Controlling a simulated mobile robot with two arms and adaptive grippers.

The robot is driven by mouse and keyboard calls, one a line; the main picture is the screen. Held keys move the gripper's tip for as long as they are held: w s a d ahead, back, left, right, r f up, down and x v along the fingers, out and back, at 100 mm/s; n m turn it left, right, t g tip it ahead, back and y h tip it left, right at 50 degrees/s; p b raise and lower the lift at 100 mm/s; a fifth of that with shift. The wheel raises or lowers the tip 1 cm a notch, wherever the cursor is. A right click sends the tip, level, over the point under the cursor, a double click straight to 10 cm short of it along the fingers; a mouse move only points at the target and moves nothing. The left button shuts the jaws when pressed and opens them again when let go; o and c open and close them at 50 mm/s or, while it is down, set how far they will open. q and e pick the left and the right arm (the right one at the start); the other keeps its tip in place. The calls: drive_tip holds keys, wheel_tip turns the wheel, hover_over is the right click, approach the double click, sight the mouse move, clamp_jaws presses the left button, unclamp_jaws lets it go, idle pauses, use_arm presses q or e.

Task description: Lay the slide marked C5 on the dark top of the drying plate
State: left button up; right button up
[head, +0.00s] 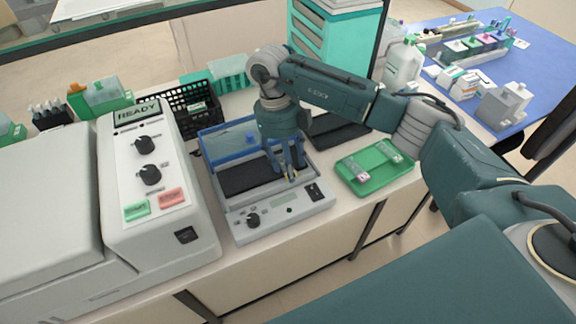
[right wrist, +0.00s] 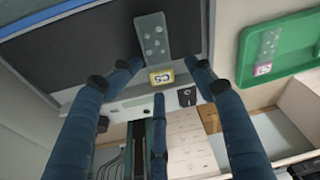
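The slide marked C5 (right wrist: 154,38) has a yellow label and is over the dark top (right wrist: 95,45) of the drying plate, its label end towards the front edge. It seems to lie on that top, though a small gap cannot be ruled out. My right gripper (right wrist: 163,75) has its fingers spread around the label end, with gaps on both sides of the slide. In the head view my right gripper (head: 290,173) is low over the front right of the drying plate (head: 240,222) and hides most of the slide. My left gripper is not in view.
A green tray (head: 348,181) with slides stands right of the drying plate; one has a pink label (right wrist: 263,70). A grey machine (head: 120,185) reading READY stands on the left. A black basket (head: 207,98) and a blue-framed lid (head: 229,139) are behind.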

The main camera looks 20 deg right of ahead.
drive_tip(key=v, duration=1.1)
drive_tip(key=shift+r, duration=0.3)
drive_tip(key=shift+w+r, duration=0.1)
